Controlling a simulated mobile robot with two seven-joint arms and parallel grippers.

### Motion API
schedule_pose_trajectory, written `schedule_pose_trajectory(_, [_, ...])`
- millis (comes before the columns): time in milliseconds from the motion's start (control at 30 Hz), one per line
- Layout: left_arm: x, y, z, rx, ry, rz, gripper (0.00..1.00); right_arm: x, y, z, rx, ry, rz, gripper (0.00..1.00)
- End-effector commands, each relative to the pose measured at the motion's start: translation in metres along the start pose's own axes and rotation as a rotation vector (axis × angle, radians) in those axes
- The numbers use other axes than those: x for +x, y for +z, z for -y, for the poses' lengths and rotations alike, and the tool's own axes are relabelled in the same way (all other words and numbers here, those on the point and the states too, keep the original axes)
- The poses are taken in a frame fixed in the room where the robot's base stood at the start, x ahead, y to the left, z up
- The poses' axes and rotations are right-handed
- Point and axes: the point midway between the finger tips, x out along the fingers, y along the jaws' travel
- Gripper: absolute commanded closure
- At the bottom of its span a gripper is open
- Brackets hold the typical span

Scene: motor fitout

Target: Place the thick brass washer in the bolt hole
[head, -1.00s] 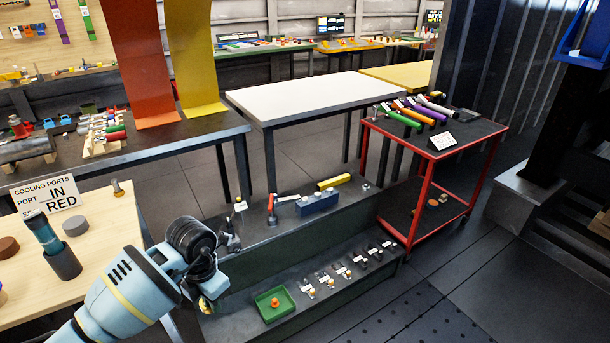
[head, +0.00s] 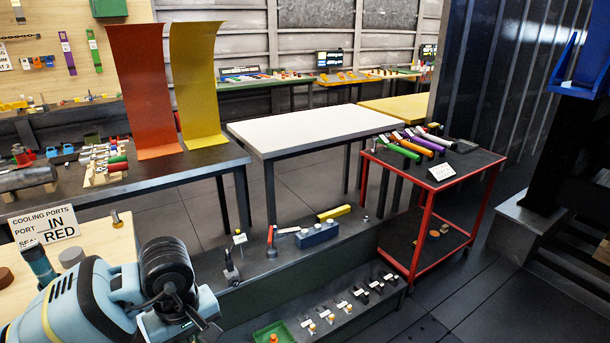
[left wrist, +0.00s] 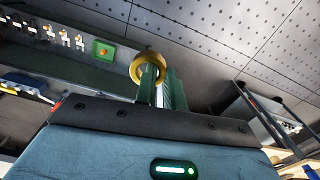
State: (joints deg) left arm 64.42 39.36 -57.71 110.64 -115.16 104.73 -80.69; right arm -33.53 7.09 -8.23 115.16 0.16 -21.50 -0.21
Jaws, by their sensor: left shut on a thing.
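The thick brass washer (left wrist: 146,54) is a gold ring held at the tips of my left gripper (left wrist: 158,82) in the left wrist view. The green fingers are shut on it, and its hole stays visible. In the head view my left gripper (head: 207,330) is low at the left of centre, in front of the dark low bench. The washer cannot be made out there. I cannot make out the bolt hole in either view. My right gripper is in neither view.
The dark bench (head: 290,263) carries a blue block (head: 317,234) and small fixtures. A green tray (head: 262,337) and several labelled small parts lie on its lower step. A red-framed cart (head: 424,215) stands at the right. A wooden table (head: 95,239) is at the left.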

Motion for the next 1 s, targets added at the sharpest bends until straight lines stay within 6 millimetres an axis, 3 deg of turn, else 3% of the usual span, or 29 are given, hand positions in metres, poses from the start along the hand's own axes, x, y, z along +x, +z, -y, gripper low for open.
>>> schedule_pose_trajectory(300, [-0.025, 0.016, 0.030, 0.531, 0.000, -0.003, 1.00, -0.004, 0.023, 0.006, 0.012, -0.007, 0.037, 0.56])
schedule_pose_trajectory(500, [-0.031, 0.021, 0.038, 0.673, 0.000, -0.002, 1.00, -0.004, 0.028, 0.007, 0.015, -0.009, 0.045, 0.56])
schedule_pose_trajectory(700, [-0.030, 0.022, 0.040, 0.695, 0.000, 0.000, 1.00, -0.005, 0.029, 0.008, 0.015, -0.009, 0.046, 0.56])
schedule_pose_trajectory(833, [-0.005, 0.025, 0.041, 0.685, -0.003, 0.008, 1.00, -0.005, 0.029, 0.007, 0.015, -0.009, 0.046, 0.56])
schedule_pose_trajectory(1000, [0.057, 0.036, 0.050, 0.676, -0.003, 0.010, 1.00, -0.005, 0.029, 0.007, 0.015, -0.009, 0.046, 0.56])
